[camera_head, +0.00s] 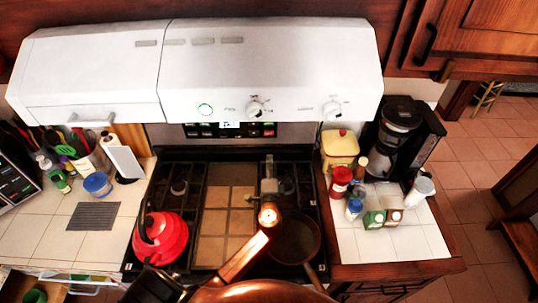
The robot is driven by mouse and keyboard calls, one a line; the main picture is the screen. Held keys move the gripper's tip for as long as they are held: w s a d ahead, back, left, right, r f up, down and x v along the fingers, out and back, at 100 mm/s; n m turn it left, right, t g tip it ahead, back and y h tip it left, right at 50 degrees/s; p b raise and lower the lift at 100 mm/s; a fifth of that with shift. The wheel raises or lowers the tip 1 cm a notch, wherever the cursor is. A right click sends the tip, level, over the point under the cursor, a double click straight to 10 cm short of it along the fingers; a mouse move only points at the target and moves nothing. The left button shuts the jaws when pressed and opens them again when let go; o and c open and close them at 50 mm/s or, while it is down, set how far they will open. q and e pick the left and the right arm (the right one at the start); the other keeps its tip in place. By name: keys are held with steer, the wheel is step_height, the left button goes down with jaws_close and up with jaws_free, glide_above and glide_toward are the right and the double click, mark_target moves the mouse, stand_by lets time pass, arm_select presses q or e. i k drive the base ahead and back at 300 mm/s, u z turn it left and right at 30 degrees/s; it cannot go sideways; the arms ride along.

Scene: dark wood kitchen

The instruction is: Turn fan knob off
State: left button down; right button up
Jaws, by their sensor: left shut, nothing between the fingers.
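The white range hood (270,60) spans the top of the view. Two round white knobs sit on its front lower edge, a left knob (255,109) and a right knob (332,110). Small print stands beside each, too small to read surely, so I cannot tell for certain which is the fan knob. The exact knob settings are also unclear. My left gripper (269,162) is shut and empty. In the picture it is below the left knob, over the stove, and apart from the knobs. My right gripper is not in view.
A red kettle (162,238) and a dark pan (293,238) sit on the stove. Bottles, jars and a coffee maker (400,130) crowd the right counter. Utensils and a blue-lidded tub (97,184) stand on the left counter.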

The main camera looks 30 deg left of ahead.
mark_target(254, 110)
steer(key=k, duration=2)
